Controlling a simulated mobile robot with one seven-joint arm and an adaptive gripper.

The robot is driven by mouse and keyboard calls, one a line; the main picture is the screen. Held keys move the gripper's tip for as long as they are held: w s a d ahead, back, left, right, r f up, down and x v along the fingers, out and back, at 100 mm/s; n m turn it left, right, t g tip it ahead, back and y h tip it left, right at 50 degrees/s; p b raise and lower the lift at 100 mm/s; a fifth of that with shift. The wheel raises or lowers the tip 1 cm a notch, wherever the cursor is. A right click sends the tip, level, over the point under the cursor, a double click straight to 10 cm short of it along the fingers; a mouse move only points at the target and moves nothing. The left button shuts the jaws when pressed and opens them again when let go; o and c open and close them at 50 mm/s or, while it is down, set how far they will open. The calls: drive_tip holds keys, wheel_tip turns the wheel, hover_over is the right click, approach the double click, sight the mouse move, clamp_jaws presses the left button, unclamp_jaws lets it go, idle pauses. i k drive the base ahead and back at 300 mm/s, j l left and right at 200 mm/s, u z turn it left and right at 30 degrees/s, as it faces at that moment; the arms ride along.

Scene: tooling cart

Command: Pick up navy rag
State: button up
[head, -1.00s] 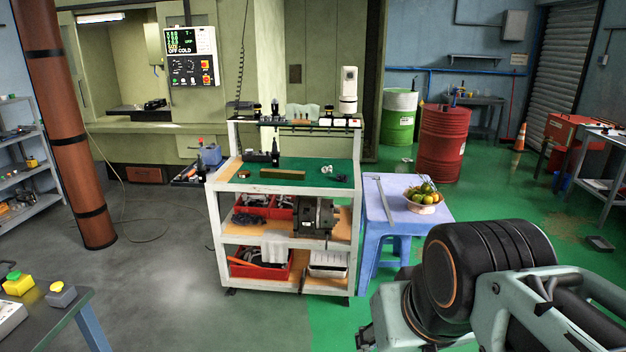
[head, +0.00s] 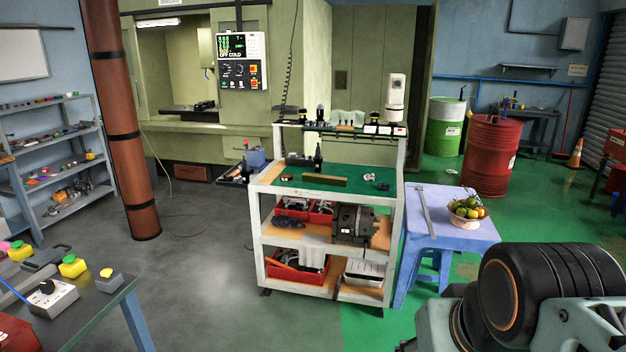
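The tooling cart (head: 395,255) stands in the middle of the head view, with a green-topped upper tray and two lower shelves. I cannot make out a navy rag for certain. A small dark bundle (head: 287,220) lies at the left of the middle shelf, too small to tell whether it is cloth. My arm shows at the lower right; my gripper is not in view.
A blue stool (head: 462,236) with a fruit bowl (head: 467,213) stands against the cart's right side. A workbench (head: 95,315) is at the lower left, and a brown column (head: 125,150) stands behind it. The grey floor before the cart is clear.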

sight(381, 186)
drive_tip(key=i+l+z, duration=0.35)
drive_tip(key=i, duration=0.45)
drive_tip(key=i+z, duration=0.35)
drive_tip(key=i, duration=0.4)
drive_tip(key=i+u, duration=0.2)
drive_tip(key=i, duration=0.35)
drive_tip(key=i+l+u, duration=0.15)
drive_tip(key=i, duration=0.4)
drive_tip(key=i+l+u, duration=0.15)
drive_tip(key=i+u, duration=0.15)
drive_tip(key=u, duration=0.15)
drive_tip(key=i+l+u, duration=0.25)
drive_tip(key=u, duration=0.15)
drive_tip(key=i+l+u, duration=0.3)
drive_tip(key=u, duration=0.15)
drive_tip(key=i+l+u, duration=0.15)
drive_tip(key=l+u, duration=0.3)
drive_tip(key=k+j, duration=0.1)
drive_tip(key=j, duration=0.15)
drive_tip(key=j+z, duration=0.1)
drive_tip(key=k+j, duration=0.05)
drive_tip(key=j, duration=0.05)
